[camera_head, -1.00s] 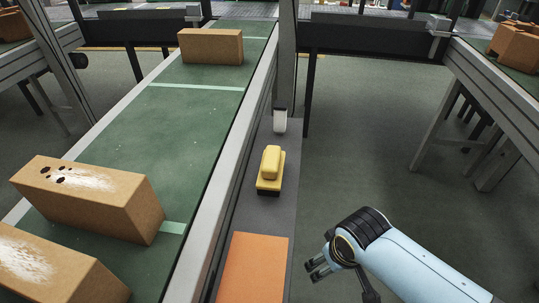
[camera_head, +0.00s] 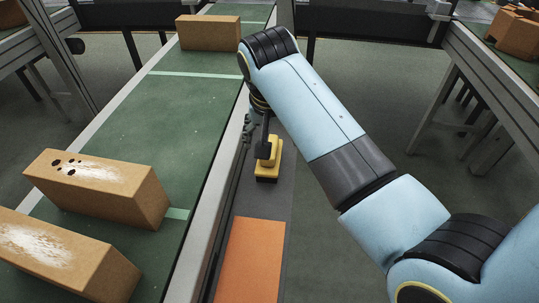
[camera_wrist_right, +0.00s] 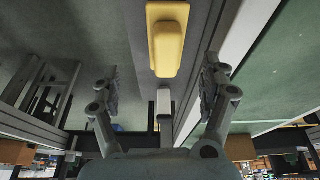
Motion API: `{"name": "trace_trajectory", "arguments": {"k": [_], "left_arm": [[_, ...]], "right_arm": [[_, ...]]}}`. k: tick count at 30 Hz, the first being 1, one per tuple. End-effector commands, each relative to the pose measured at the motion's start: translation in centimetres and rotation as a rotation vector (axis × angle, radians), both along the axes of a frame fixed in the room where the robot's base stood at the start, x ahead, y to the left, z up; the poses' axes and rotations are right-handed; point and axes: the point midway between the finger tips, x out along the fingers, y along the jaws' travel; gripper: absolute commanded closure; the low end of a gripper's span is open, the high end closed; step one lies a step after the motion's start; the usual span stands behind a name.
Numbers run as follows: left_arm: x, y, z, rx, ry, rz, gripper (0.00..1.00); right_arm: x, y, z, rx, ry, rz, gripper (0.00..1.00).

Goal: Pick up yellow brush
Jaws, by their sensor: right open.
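The yellow brush (camera_head: 268,172) lies on the narrow grey ledge beside the conveyor, and part of it is hidden behind my right gripper in the head view. In the right wrist view the brush (camera_wrist_right: 169,42) shows as a yellow block on a yellow base, between the lines of the two fingers and beyond their tips. My right gripper (camera_head: 252,128) is at the far end of the brush in the head view. In the right wrist view the gripper (camera_wrist_right: 160,85) is open, with nothing between its fingers. My left gripper is not in view.
An orange panel (camera_head: 250,262) lies on the ledge nearer to me. A raised metal rail (camera_head: 208,205) separates the ledge from the green conveyor (camera_head: 186,115). Cardboard boxes (camera_head: 95,190) stand on the belt. Open floor (camera_head: 400,105) lies right of the ledge.

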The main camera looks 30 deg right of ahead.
Motion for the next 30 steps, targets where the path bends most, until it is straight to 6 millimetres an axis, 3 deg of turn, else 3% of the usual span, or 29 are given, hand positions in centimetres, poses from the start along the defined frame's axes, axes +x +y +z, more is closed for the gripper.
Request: {"name": "trace_trajectory", "arguments": {"k": [4,9,17,24,30], "left_arm": [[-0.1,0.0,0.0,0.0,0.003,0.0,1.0],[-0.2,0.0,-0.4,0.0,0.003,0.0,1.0],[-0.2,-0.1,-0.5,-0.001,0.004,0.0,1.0],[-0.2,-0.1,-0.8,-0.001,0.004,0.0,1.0],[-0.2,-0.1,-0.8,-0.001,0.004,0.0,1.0]], "right_arm": [[1.8,0.6,0.1,0.004,-0.003,-0.035,0.21],[2.5,0.1,-2.8,0.003,-0.001,-0.039,0.21],[3.0,-0.5,-5.1,0.003,-0.002,-0.039,0.21],[3.5,-1.5,-8.7,0.004,-0.003,-0.038,0.21],[3.7,-1.6,-9.6,0.005,-0.005,-0.039,0.21]]}}
